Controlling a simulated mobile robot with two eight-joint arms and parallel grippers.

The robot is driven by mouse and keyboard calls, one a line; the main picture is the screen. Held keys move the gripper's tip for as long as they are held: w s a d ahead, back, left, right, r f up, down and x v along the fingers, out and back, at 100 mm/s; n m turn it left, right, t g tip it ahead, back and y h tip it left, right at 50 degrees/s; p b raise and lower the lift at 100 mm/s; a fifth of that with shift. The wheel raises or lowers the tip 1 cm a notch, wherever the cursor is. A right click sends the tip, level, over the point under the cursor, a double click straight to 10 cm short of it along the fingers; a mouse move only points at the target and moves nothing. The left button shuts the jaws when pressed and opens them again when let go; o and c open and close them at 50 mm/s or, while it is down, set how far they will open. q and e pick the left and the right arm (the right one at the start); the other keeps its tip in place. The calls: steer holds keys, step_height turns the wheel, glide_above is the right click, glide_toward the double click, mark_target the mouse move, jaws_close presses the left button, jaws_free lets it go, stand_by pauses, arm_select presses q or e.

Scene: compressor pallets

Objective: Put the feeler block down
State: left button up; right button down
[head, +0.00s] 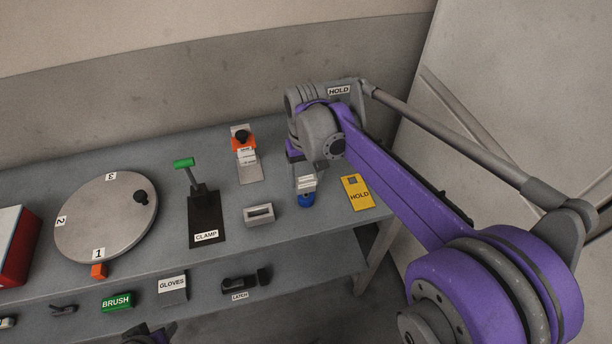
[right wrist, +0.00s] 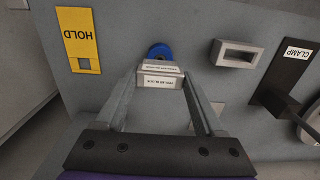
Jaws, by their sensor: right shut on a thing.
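My right gripper (head: 306,178) is shut on a small pale block with printed labels, which I take as the feeler block (right wrist: 160,75). In the right wrist view the block sits between the two grey fingertips. In the head view its labelled face (head: 306,185) shows just under the gripper, over the right part of the bench. A round blue part (right wrist: 159,51) shows just beyond the block; I cannot tell whether it belongs to it. Whether the block touches the bench is unclear. A bit of my left arm (head: 150,335) shows at the bottom edge; its fingers are not clear.
A yellow HOLD plate (head: 358,192) lies right of the gripper. A grey slotted block (head: 259,214) and the black CLAMP (head: 205,218) stand left. An orange-topped stand (head: 243,143) is behind. A numbered disc (head: 108,222) is farther left. Bare bench (head: 325,225) lies in front.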

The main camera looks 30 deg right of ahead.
steer(key=shift+f, duration=0.2)
steer(key=shift+f+b, duration=0.35)
steer(key=shift+f, duration=0.15)
jaws_free()
steer(key=shift+r, duration=0.1)
